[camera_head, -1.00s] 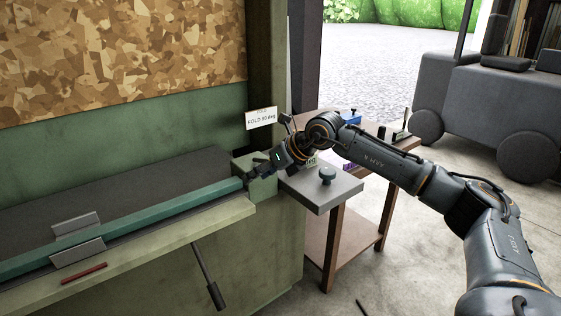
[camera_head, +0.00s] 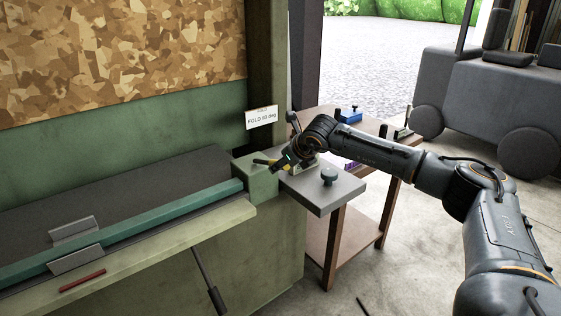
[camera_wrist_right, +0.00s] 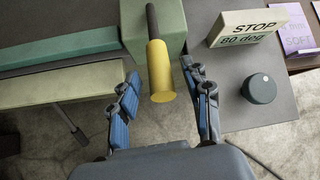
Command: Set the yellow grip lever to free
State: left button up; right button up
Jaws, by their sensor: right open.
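The yellow grip lever (camera_wrist_right: 160,72) shows in the right wrist view as a yellow cylinder on a dark rod, in front of a green block (camera_wrist_right: 153,22). In the head view a bit of its yellow grip (camera_head: 262,162) shows beside the green end housing. My right gripper (camera_wrist_right: 160,80) is open, with one blue-padded finger on each side of the yellow grip in the picture. A gap shows on both sides, and I cannot tell how deep the grip sits between the fingers. My left gripper is not in view.
A grey side plate (camera_head: 322,188) holds a dark knob (camera_head: 328,175) and a "STOP 80 deg" block (camera_wrist_right: 246,27). A "FOLD" sign (camera_head: 261,117) hangs above. A brown table (camera_head: 345,235) stands behind. A dark handle (camera_head: 208,280) hangs below the green machine's front edge.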

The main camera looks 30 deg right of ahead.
jog(key=shift+x, duration=1.1)
grip_shut()
jog(key=shift+r, duration=0.1)
